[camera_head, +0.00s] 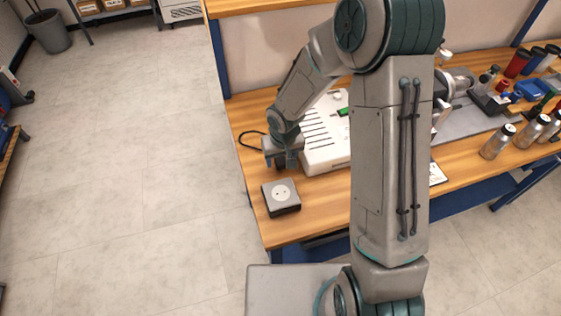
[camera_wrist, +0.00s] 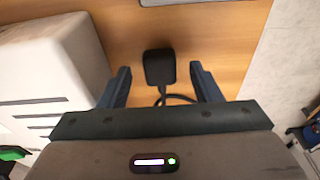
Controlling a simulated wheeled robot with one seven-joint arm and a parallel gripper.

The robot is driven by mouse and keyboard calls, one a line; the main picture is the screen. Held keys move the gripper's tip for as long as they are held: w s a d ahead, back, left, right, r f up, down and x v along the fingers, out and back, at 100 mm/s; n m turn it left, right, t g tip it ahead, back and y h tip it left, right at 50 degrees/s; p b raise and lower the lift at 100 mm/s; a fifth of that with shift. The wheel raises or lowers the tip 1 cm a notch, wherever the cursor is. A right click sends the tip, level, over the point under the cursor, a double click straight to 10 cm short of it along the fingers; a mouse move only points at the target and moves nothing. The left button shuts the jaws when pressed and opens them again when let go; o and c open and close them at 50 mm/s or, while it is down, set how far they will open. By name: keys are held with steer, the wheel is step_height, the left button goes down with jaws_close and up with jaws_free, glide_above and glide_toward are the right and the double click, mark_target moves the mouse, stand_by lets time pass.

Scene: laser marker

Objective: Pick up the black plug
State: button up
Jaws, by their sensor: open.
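The black plug (camera_wrist: 159,67) lies on the wooden table in the wrist view, with its black cable (camera_wrist: 176,98) running back toward my gripper's palm. My gripper (camera_wrist: 160,72) is open, with one dark finger on each side of the plug and gaps between. I cannot tell whether the fingertips are down at the plug's height. In the head view my gripper (camera_head: 285,160) points down over the table's left end. The plug is hidden there behind the gripper, and a loop of the black cable (camera_head: 247,139) shows to its left.
A dark box with a white socket (camera_head: 283,194) sits near the table's front left corner. A white slotted box (camera_head: 322,150) stands right beside my gripper, and also shows at the left in the wrist view (camera_wrist: 50,70). Bottles (camera_head: 497,142) and tools stand farther right.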

steer(key=shift+f, duration=0.45)
steer(key=c, duration=1)
steer(key=shift+r, duration=0.15)
